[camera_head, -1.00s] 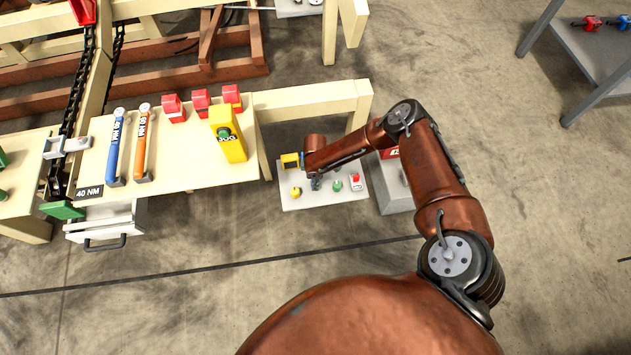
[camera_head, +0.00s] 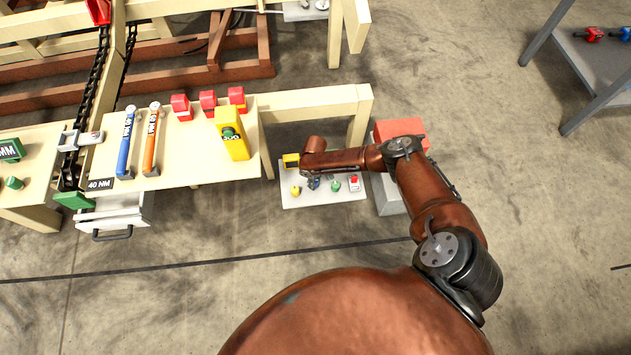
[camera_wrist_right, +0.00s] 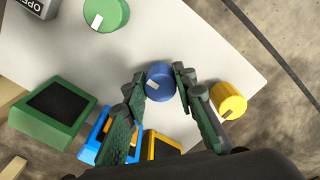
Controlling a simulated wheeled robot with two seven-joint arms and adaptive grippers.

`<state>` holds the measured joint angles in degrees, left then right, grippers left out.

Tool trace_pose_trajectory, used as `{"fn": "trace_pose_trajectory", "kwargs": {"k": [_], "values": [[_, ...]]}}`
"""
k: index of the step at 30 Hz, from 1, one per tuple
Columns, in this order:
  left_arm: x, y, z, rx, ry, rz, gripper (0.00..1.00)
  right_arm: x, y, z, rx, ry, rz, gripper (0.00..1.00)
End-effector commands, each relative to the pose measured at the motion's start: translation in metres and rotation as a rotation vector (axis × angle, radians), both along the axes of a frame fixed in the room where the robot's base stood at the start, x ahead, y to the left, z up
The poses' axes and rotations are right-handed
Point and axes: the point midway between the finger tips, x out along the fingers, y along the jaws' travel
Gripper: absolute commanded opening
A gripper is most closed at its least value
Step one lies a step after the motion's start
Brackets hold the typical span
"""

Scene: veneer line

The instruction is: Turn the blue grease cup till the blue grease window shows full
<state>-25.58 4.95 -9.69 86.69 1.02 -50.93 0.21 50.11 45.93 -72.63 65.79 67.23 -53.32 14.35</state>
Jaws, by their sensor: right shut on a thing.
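The blue grease cup (camera_wrist_right: 163,72), with a white mark on its top, stands on the pale panel (camera_wrist_right: 215,45) in the right wrist view. My right gripper (camera_wrist_right: 160,80) is shut on it, one dark finger on each side. The blue grease window (camera_wrist_right: 98,131) is below left of the cup, partly hidden by the left finger; its level cannot be read. In the head view my right gripper (camera_head: 313,181) is small above the panel, and the blue cup is hard to make out there. My left gripper is not in view.
A yellow cup (camera_wrist_right: 228,98) stands close right of my fingers. A green cup (camera_wrist_right: 106,14), a green window (camera_wrist_right: 50,108) and a yellow window (camera_wrist_right: 160,146) share the panel. A workbench with wrenches (camera_head: 125,142) is left; a grey box (camera_head: 388,195) stands right.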

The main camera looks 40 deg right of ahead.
Motion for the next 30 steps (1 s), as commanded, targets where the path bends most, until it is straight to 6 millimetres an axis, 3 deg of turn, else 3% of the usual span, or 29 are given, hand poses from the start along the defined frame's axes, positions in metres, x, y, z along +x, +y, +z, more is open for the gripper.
{"fn": "trace_pose_trajectory", "kwargs": {"k": [12,13,15,20,30], "values": [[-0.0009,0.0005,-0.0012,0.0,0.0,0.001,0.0,-0.0002,-0.0007,-0.0005,-0.001,0.001,-0.007,0.01],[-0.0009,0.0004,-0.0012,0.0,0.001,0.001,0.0,-0.0002,-0.0006,-0.0005,-0.001,0.001,-0.007,0.27],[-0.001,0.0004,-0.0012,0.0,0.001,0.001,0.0,-0.0002,-0.0006,-0.0004,-0.001,0.001,-0.007,0.32],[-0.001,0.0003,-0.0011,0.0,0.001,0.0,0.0,0.0,-0.0004,-0.0003,-0.001,0.0,-0.007,0.43],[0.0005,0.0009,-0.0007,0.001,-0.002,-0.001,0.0,0.0002,-0.0003,0.0034,0.0,0.0,-0.006,0.43]]}}
